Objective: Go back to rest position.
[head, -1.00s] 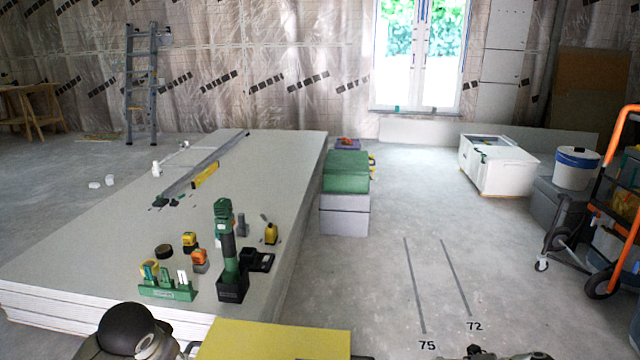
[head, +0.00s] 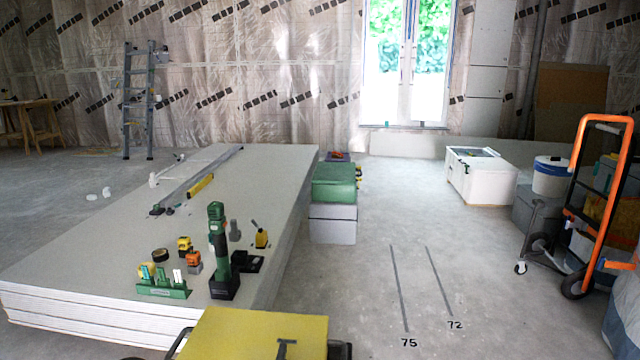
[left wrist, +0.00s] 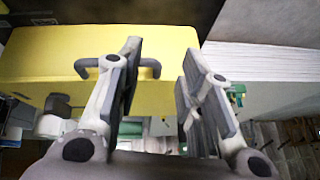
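In the left wrist view my left gripper (left wrist: 158,75) is open, with its two grey fingers apart and nothing held between them. Beyond the fingers is a yellow box-like thing (left wrist: 50,50) with a dark handle (left wrist: 88,66), partly hidden by one finger. In the head view a yellow top (head: 235,330) shows at the bottom edge, with a dark handle (head: 178,343) at its left. Neither gripper shows clearly in the head view. My right gripper is not in view.
A stack of white panels (head: 90,225) carries tools, including a green power tool (head: 218,250). Green and grey boxes (head: 333,183) stand beside it. An orange hand truck (head: 572,180) and a white chest (head: 478,180) are at right. Floor marked 75 and 72 is clear.

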